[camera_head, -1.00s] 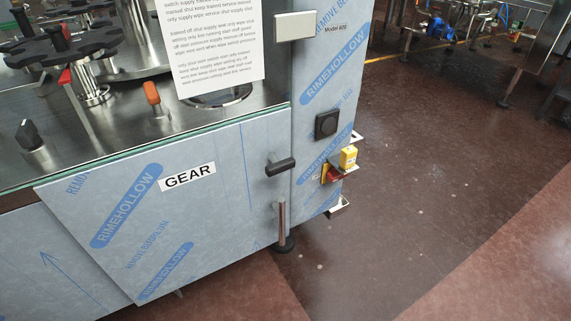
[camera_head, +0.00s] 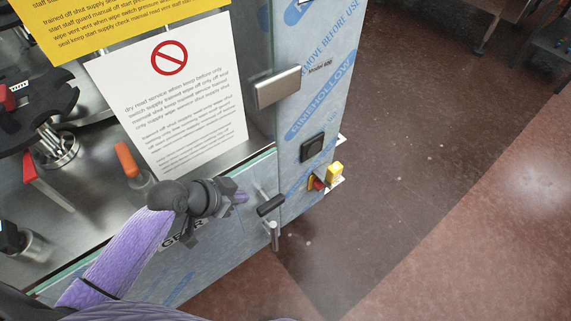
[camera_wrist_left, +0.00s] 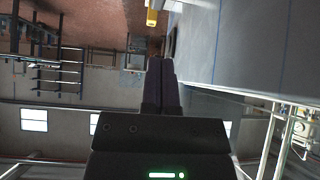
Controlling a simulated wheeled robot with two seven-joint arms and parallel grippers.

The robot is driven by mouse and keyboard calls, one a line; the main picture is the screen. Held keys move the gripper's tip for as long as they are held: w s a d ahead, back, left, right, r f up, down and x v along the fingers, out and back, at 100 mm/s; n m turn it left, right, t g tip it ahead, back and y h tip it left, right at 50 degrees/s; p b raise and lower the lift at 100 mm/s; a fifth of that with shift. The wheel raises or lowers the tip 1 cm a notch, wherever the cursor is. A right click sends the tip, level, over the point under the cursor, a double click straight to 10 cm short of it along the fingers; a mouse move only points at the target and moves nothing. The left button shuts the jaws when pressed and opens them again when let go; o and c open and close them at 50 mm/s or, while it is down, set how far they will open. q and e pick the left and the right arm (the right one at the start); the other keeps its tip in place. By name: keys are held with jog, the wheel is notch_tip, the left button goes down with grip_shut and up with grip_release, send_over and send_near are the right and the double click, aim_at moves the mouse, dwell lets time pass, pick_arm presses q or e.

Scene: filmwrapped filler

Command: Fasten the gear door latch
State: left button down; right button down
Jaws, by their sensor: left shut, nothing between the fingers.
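The gear door (camera_head: 215,255) is a film-covered panel low on the machine; my left arm hides part of its GEAR label (camera_head: 180,235). The latch (camera_head: 270,205) is a short black handle near the door's right edge, lying roughly crosswise, its right end slightly higher. A silver upright bar handle (camera_head: 274,236) is just below it. My left gripper (camera_head: 241,197) is shut and empty, just left of the latch, with a small gap in the picture. In the left wrist view its dark fingers (camera_wrist_left: 160,85) are together; the latch cannot be made out there. My right gripper is not in view.
A yellow and red switch (camera_head: 334,173) and a black square knob (camera_head: 312,147) are on the panel to the right. A white notice (camera_head: 175,95) stands above the door. Black star wheels (camera_head: 40,110) and an orange-handled lever (camera_head: 128,158) are on the deck.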

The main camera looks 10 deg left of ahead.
pick_arm(q)
jog(key=shift+w+d+r+m+h, duration=0.15)
jog(key=shift+w+d+r+m, duration=0.1)
jog(key=shift+r, duration=0.4)
jog(key=shift+w+d+r+m+h, duration=0.15)
jog(key=shift+w+d+r, duration=0.1)
jog(key=shift+r, duration=0.35)
jog(key=b, duration=0.4)
send_over(282, 195)
jog(key=s+a, duration=0.1)
jog(key=s, duration=0.1)
jog(key=f, duration=0.7)
jog(key=shift+a+f, duration=0.2)
jog(key=shift+f, duration=0.2)
notch_tip(282, 195, down, 2)
jog(key=shift+s+a+f+b, duration=0.1)
jog(key=shift+f+b, duration=0.15)
jog(key=shift+b, duration=0.2)
jog(key=shift+f, duration=0.45)
jog(key=shift+r, duration=0.1)
